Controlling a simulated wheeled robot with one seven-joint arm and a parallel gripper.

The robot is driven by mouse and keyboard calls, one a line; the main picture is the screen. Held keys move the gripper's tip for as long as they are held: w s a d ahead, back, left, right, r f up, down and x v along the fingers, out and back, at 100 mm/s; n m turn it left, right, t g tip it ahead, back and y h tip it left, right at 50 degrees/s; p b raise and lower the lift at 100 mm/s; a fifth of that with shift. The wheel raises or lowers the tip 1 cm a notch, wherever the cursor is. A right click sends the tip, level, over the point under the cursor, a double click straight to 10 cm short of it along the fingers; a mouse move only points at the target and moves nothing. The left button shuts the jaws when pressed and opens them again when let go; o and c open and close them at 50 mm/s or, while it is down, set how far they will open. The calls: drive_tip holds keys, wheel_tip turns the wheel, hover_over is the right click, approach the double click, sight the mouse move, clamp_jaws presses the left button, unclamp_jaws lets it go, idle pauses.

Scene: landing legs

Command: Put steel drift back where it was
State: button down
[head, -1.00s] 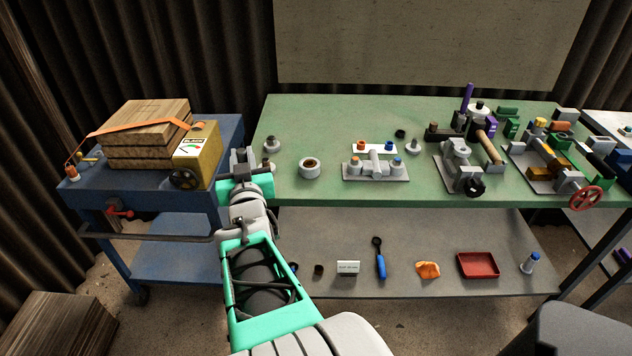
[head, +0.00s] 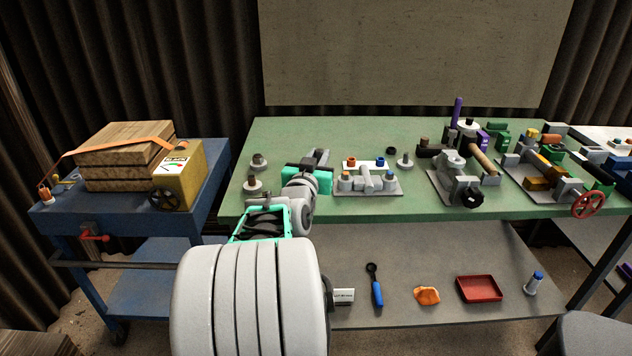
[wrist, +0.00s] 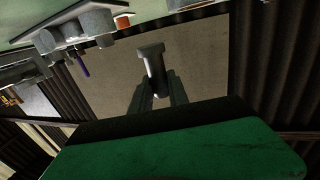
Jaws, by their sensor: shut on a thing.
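My gripper (head: 318,160) is over the left part of the green bench, just left of a grey fixture with an orange and a blue cap (head: 368,182). In the wrist view, my gripper's fingers (wrist: 158,92) are shut on a grey metal rod with a wider end, which looks like the steel drift (wrist: 152,62). The rod sticks out beyond the fingertips. In the head view, my wrist and fingers mostly hide it. I cannot tell which place on the bench it came from.
A small grey piece (head: 405,161) and a black nut (head: 391,151) lie behind the fixture. A vise (head: 457,178) and upright purple rod (head: 457,110) stand right. A blue cart (head: 215,165) is left.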

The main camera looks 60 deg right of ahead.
drive_tip(key=shift+w+d+f, duration=0.3)
drive_tip(key=shift+d+f, duration=0.05)
drive_tip(key=shift+f, duration=0.15)
drive_tip(key=shift+w+d+f, duration=0.3)
drive_tip(key=shift+d+f, duration=0.05)
drive_tip(key=shift+f, duration=0.15)
drive_tip(key=shift+w+d+f+b, duration=0.1)
drive_tip(key=shift+f+b, duration=0.5)
drive_tip(key=shift+f, duration=0.3)
drive_tip(key=shift+w+d+f+b, duration=0.1)
drive_tip(key=shift+f+b, duration=0.45)
drive_tip(key=shift+f, duration=0.35)
drive_tip(key=shift+f+b, duration=0.25)
drive_tip(key=shift+b, duration=0.05)
drive_tip(key=c, duration=1.3)
unclamp_jaws()
drive_tip(key=shift+r, duration=0.1)
